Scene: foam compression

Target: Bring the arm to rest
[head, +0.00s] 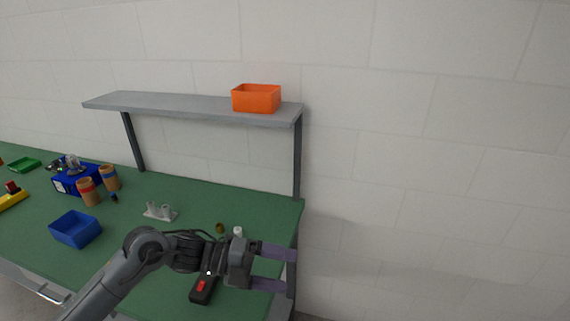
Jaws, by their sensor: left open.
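My left arm comes in from the lower left over the green workbench (140,250). My left gripper (295,269) is open and empty, its two purple fingers spread apart and pointing right. The fingers reach the bench's right edge. A black device with a red patch (203,289) lies on the bench below the wrist, partly hidden by the arm. My right gripper is not in view.
An orange bin (256,98) sits on the grey shelf (180,104). On the bench are a blue bin (75,229), brown cylinders (88,191), a blue box (76,180), and a pale fixture (160,212). The space right of the bench is clear.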

